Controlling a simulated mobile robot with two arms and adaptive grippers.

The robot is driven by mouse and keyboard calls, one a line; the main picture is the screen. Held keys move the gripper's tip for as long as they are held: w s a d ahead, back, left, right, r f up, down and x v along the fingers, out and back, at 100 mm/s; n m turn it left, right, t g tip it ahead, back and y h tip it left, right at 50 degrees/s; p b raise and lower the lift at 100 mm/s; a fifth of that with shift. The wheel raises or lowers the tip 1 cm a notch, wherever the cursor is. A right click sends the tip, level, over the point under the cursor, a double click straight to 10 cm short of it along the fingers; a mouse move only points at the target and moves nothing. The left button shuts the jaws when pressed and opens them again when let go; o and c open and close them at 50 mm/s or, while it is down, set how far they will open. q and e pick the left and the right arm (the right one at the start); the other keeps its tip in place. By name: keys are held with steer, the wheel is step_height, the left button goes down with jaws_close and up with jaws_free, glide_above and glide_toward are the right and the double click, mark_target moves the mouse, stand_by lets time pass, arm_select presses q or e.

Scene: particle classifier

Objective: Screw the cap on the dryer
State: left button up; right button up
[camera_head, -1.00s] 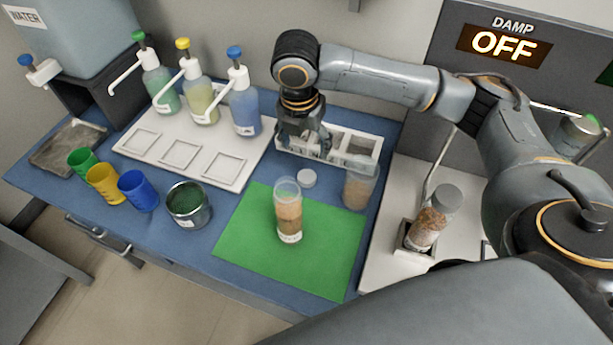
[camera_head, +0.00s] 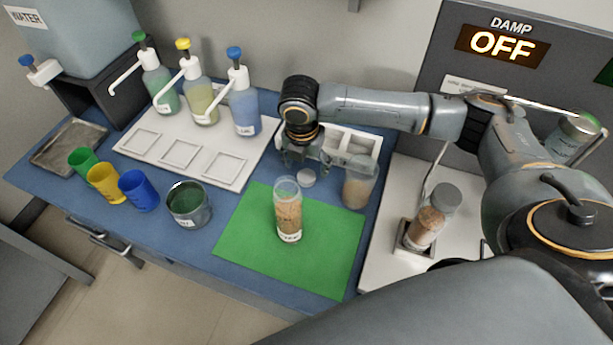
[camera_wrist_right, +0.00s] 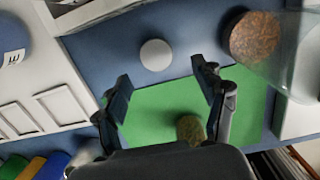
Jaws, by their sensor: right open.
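The round white cap (camera_head: 306,178) lies flat on the blue table just behind the green mat. It also shows in the right wrist view (camera_wrist_right: 156,55). My right gripper (camera_head: 303,164) is above and slightly behind the cap. In the wrist view its fingers (camera_wrist_right: 165,88) are spread apart with nothing between them, and the cap lies a little beyond the fingertips. A clear open cylinder with brown granules (camera_head: 289,215) stands upright on the green mat (camera_head: 250,245); I cannot tell surely whether it is the dryer. My left gripper is not in view.
A clear beaker with brown granules (camera_head: 357,188) stands right of the cap. A grey-capped jar (camera_head: 430,222) sits in a holder by the panel reading DAMP OFF (camera_head: 498,42). A white compartment tray (camera_head: 365,140) stands behind. Pump bottles, colored cups and a tin stand left.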

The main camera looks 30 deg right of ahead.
mark_target(306, 176)
steer(key=shift+w+d+f+p, duration=0.1)
steer(key=shift+w+f, duration=0.05)
steer(key=shift+f, duration=0.7)
steer(key=shift+w+d+f+p, duration=0.1)
steer(key=shift+w+f+p, duration=0.1)
steer(key=shift+f, duration=0.65)
steer(key=shift+w+d+f+p, duration=0.1)
steer(key=shift+w+f, duration=0.05)
steer(key=shift+f, duration=0.7)
steer(key=shift+c, duration=0.2)
steer(key=c, duration=0.7)
